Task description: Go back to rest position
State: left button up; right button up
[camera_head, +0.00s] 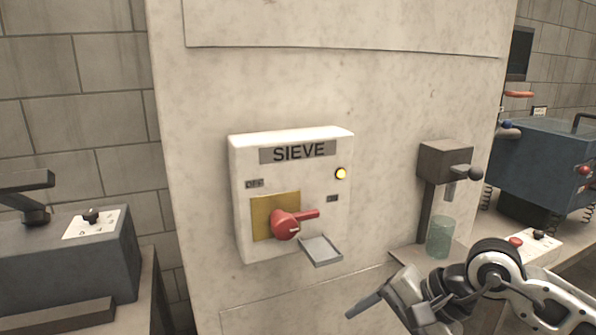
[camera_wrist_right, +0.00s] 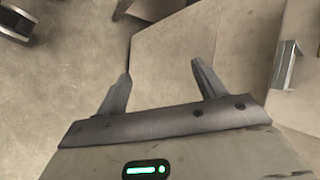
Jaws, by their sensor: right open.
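My right gripper (camera_head: 375,292) reaches in from the lower right of the head view, in front of the pale panel and below the sieve box. In the right wrist view its two fingers (camera_wrist_right: 160,85) are spread apart with nothing between them. The white sieve box (camera_head: 240,195) is on the panel, with a red lever handle (camera_head: 286,224) pointing right and a lit yellow lamp (camera_head: 341,173). A small grey metal flap (camera_head: 321,250) sticks out below the lever, apart from the gripper. My left gripper does not show.
A grey dispenser (camera_head: 444,160) with a greenish glass cylinder (camera_head: 439,237) under it stands right of the sieve box, close above my right arm. A blue machine (camera_head: 540,165) is at the far right. A dark blue machine (camera_head: 75,255) is at the left.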

jog(key=s+a+r+m+t+y, duration=0.1)
jog(key=s+a+r+m+y, duration=0.15)
jog(key=a+m+y, duration=0.35)
jog(key=s+a+r+m+y, duration=0.25)
jog(key=a+m+y, duration=0.25)
jog(key=m, duration=0.4)
jog(key=w+d+f+m+t+h, duration=0.1)
jog(key=d+f+m+t+h, duration=0.5)
jog(key=m, duration=1.1)
jog(key=w+d+f+m+t+h, duration=0.1)
jog(key=d+f+m+t+h, duration=0.45)
jog(key=m, duration=1.25)
jog(key=s+d+f+m+g+h, duration=0.1)
jog(key=s+f+m+g+h, duration=0.1)
jog(key=s+f+m, duration=0.3)
jog(key=s+d+f+m+g+h, duration=0.1)
jog(key=s+f+m+g+h, duration=0.1)
jog(key=s+f+m, duration=0.4)
notch_tip(320, 180, down, 5)
jog(key=shift+r+m+g, duration=0.2)
jog(key=shift+m+g, duration=0.1)
jog(key=shift+g, duration=0.05)
